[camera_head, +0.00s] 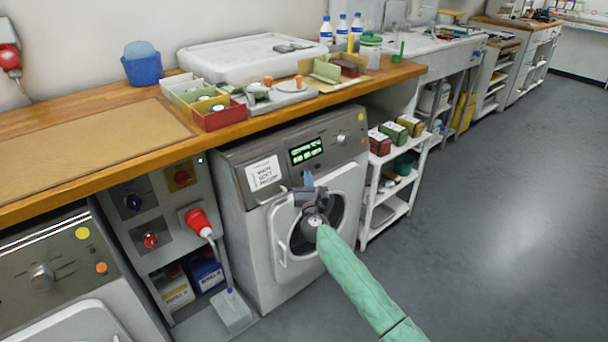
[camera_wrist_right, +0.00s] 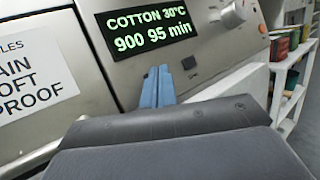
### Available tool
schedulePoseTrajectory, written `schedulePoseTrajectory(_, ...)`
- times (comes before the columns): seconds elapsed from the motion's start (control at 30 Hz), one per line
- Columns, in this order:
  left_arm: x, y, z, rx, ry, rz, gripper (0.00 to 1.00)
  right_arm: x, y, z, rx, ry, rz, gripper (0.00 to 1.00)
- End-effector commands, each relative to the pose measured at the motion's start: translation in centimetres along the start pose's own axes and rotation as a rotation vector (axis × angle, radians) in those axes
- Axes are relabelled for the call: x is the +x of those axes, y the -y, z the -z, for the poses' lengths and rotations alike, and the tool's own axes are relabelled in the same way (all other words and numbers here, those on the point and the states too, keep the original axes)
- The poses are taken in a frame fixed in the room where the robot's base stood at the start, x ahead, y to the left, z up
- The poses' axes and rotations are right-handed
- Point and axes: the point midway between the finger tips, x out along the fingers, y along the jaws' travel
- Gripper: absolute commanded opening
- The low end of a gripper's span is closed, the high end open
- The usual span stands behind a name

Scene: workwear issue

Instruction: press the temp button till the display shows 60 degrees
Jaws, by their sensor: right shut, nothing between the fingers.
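The washing machine (camera_head: 275,220) stands under the wooden counter. Its lit green display (camera_head: 306,151) is too small to read in the head view. In the right wrist view the display (camera_wrist_right: 138,30) reads COTTON 30°C and 900 95 min. My right gripper (camera_head: 309,180) is shut and empty in front of the panel, just below the display. Its blue fingertips (camera_wrist_right: 158,86) show close under the display's lower right part; I cannot tell whether they touch the panel. A small dark button (camera_wrist_right: 189,63) sits right of the fingertips. No temp label is readable. My left gripper is out of view.
A white label (camera_head: 263,173) is on the panel's left, a dial (camera_head: 341,139) on its right. The door handle (camera_head: 279,240) stands out below. A white shelf cart (camera_head: 388,185) is close on the right. Open floor (camera_head: 490,200) lies beyond.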

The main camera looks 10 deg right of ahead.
Motion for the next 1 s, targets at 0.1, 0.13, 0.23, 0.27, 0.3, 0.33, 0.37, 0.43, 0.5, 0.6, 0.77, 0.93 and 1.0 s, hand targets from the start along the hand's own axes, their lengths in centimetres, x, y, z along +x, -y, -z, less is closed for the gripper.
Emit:
schedulePoseTrajectory(0.1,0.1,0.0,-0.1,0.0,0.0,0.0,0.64,0.1,-0.1,0.1,0.0,0.0,0.0,0.0)
schedulePoseTrajectory(0.13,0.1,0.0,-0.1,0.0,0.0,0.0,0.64,0.1,-0.1,0.1,0.0,0.0,0.0,0.0)
schedulePoseTrajectory(0.23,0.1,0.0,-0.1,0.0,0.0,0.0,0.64,0.2,-0.1,0.2,0.0,0.0,0.0,0.0)
schedulePoseTrajectory(0.27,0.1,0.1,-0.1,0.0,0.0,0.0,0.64,0.2,-0.1,0.2,0.001,0.0,0.0,0.0)
schedulePoseTrajectory(0.3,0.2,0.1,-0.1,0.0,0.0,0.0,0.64,0.2,-0.1,0.2,0.0,0.0,0.0,0.0)
schedulePoseTrajectory(0.33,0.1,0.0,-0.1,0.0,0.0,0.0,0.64,0.2,-0.1,0.2,0.0,0.0,0.001,0.0)
schedulePoseTrajectory(0.37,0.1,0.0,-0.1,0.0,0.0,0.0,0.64,0.2,-0.1,0.1,0.0,0.0,0.0,0.0)
schedulePoseTrajectory(0.43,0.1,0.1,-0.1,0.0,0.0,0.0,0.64,0.2,-0.1,0.2,0.0,0.0,0.0,0.0)
schedulePoseTrajectory(0.5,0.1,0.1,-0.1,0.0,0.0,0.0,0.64,0.2,-0.1,0.2,0.0,0.0,0.0,0.0)
schedulePoseTrajectory(0.6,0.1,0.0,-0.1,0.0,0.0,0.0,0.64,0.2,-0.1,0.1,0.0,0.0,0.0,0.0)
schedulePoseTrajectory(0.77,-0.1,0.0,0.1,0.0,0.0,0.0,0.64,-0.1,0.1,-0.1,0.0,-0.001,0.001,0.0)
schedulePoseTrajectory(0.93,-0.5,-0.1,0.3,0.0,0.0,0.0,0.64,-0.7,0.5,-0.5,0.001,-0.001,0.001,0.0)
schedulePoseTrajectory(1.0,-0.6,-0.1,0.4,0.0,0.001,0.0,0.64,-0.8,0.6,-0.6,0.0,-0.001,0.001,0.0)
